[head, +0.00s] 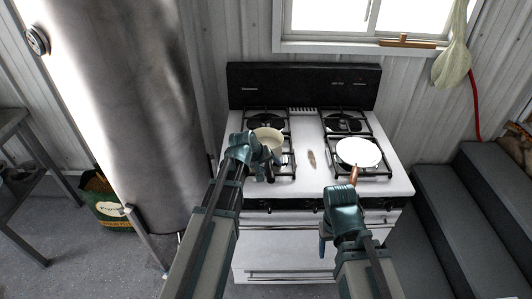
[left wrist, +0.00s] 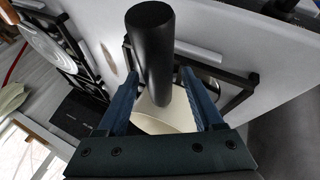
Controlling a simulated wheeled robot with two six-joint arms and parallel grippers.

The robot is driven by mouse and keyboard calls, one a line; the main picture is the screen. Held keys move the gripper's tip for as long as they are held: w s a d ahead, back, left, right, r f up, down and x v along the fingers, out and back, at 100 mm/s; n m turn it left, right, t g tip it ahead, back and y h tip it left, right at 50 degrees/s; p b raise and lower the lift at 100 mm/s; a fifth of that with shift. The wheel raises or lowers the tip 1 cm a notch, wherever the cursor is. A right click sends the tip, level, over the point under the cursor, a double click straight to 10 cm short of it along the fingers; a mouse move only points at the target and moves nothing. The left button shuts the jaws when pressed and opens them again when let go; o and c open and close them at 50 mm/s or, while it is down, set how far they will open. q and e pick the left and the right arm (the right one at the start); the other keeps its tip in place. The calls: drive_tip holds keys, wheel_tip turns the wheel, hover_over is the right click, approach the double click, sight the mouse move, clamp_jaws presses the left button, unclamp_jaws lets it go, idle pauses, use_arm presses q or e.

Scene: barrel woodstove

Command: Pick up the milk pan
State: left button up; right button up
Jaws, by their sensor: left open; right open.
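The milk pan (head: 267,136), a small cream pan, sits upright on the left front burner of the stove. In the left wrist view its cream body (left wrist: 165,119) shows behind its thick black handle (left wrist: 151,45). My left gripper (head: 268,162) is at the front side of the pan. It is open, with one blue finger on each side of the handle in the left wrist view (left wrist: 160,76). I cannot tell whether a finger touches the handle. My right gripper (head: 326,236) is open and empty in front of the stove; its fingers are mostly hidden by its wrist.
A white pan (head: 358,151) with a wooden handle (head: 354,174) lies on the right front burner, just beyond my right wrist. A small brown object (head: 311,158) lies on the white stove top (head: 397,178) between the burners. A large metal barrel (head: 125,100) stands left; dark steps (head: 450,215) rise right.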

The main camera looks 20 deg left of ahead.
use_arm(q)
clamp_jaws()
idle(1.3)
